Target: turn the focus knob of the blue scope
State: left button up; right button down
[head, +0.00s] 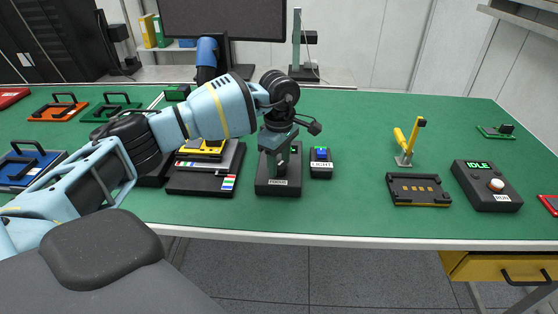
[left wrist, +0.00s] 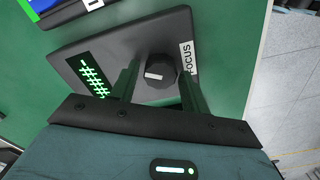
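A dark box labelled FOCUS (left wrist: 100,45) bears a round black knob (left wrist: 160,72) with a white mark and a strip of green marks. In the left wrist view, my left gripper (left wrist: 159,78) has its fingers apart, one on each side of the knob; I cannot tell whether they touch it. In the head view my left gripper (head: 279,158) points down over this box (head: 278,189) and hides its knob. A blue upright cylinder (head: 207,50), perhaps the blue scope, stands behind my arm, partly hidden. My right gripper is not in view.
A small box labelled LIGHT (head: 321,164) stands close right of the focus box. A dark base with a yellow part (head: 203,183) stands close left. Further right are a yellow lever (head: 404,145), a dark tray (head: 418,190) and a RUN box (head: 486,186). Bare green table lies between.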

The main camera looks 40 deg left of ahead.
aim_at(279, 165)
pick_arm(q)
jog(key=shift+o, duration=1)
notch_tip(279, 165, up, 6)
jog(key=shift+r, duration=0.9)
